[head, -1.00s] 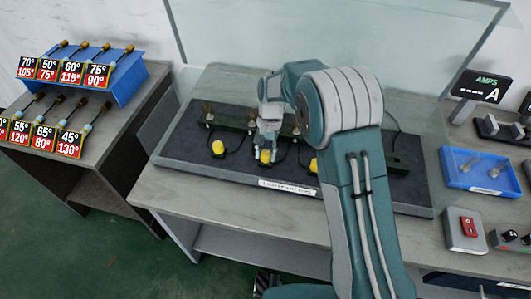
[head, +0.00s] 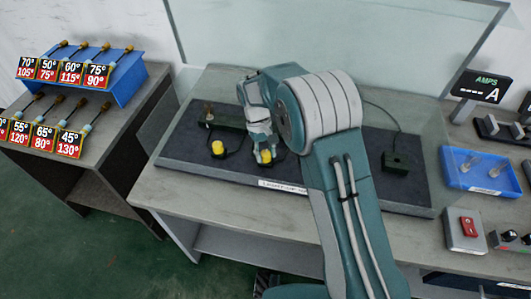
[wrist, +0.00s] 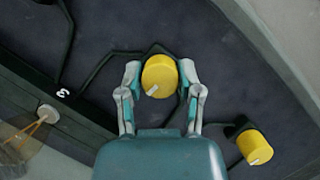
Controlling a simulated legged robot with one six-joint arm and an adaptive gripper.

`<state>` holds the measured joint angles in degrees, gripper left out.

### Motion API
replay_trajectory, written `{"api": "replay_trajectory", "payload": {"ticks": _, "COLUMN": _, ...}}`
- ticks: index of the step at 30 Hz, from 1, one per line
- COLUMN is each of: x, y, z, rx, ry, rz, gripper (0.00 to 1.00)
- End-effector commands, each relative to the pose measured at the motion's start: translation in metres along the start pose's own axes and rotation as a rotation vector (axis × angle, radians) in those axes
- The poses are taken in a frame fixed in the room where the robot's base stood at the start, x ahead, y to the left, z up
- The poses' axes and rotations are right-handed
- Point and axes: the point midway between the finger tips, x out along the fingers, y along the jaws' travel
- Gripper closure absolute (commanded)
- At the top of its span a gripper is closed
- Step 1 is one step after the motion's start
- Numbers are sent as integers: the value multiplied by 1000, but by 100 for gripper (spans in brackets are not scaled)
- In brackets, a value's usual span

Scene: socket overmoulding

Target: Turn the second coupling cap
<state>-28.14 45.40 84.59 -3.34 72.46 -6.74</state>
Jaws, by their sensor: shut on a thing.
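My gripper (head: 264,150) is low over the dark board and shut on a yellow coupling cap (head: 267,156), the second from the left in the head view. In the wrist view, the two fingers of my gripper (wrist: 160,72) sit on either side of this yellow cap (wrist: 160,78). A white line on its top points to the lower left. Another yellow cap (head: 218,147) stands to the left in the head view, free of the gripper. A free cap (wrist: 254,146) also shows at the lower right of the wrist view. My arm hides the board further right.
The dark board (head: 180,160) lies on a grey bench (head: 160,198) with a clear panel behind. Black cables run on the board. A dark box (head: 396,163), a blue tray (head: 480,170) and a red switch (head: 468,226) are to the right. Angle-labelled tools stand left.

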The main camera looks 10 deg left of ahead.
Motion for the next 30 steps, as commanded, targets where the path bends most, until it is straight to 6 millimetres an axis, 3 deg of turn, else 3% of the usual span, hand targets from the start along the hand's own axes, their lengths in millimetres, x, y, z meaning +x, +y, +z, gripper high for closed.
{"api": "replay_trajectory", "payload": {"ticks": 17, "x": -2, "y": 0, "z": -2, "rx": -33, "ry": 12, "rz": 16, "gripper": 100}}
{"api": "replay_trajectory", "payload": {"ticks": 18, "x": -2, "y": 0, "z": -2, "rx": -32, "ry": 12, "rz": 16, "gripper": 49}}
{"api": "replay_trajectory", "payload": {"ticks": 20, "x": -2, "y": 0, "z": -2, "rx": -32, "ry": 11, "rz": 16, "gripper": 22}}
{"api": "replay_trajectory", "payload": {"ticks": 30, "x": -1, "y": 1, "z": 0, "rx": -32, "ry": 6, "rz": 14, "gripper": 19}}
